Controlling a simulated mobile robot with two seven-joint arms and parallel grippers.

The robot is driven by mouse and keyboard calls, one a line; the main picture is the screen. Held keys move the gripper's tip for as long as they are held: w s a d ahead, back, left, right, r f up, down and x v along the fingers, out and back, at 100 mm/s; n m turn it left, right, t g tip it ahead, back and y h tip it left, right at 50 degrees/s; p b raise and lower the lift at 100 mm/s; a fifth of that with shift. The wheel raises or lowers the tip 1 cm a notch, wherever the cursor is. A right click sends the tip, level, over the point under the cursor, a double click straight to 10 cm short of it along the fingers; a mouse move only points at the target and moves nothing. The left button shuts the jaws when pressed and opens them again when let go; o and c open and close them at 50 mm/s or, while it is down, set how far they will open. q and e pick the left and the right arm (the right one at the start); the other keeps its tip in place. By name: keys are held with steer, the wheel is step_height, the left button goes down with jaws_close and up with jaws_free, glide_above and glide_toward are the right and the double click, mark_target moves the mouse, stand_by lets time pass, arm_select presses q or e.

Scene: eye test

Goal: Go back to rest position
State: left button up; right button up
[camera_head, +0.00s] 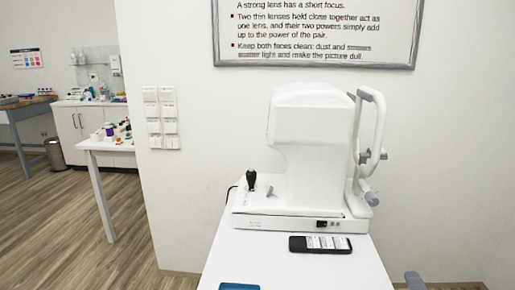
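Neither of my grippers shows in the head view. A white eye-test machine (308,150) stands upright on a white table (270,262) in front of me. It has a black joystick (251,180) at its left and a white curved head-rest frame (380,130) at its right. A black phone-like device (320,244) lies flat on the table in front of the machine's base.
A dark blue flat item (239,286) is cut off at the bottom edge. A small grey part (414,281) shows at the table's lower right; I cannot tell what it is. Another white table (105,146) with bottles stands at left. Wooden floor (60,230) is clear there.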

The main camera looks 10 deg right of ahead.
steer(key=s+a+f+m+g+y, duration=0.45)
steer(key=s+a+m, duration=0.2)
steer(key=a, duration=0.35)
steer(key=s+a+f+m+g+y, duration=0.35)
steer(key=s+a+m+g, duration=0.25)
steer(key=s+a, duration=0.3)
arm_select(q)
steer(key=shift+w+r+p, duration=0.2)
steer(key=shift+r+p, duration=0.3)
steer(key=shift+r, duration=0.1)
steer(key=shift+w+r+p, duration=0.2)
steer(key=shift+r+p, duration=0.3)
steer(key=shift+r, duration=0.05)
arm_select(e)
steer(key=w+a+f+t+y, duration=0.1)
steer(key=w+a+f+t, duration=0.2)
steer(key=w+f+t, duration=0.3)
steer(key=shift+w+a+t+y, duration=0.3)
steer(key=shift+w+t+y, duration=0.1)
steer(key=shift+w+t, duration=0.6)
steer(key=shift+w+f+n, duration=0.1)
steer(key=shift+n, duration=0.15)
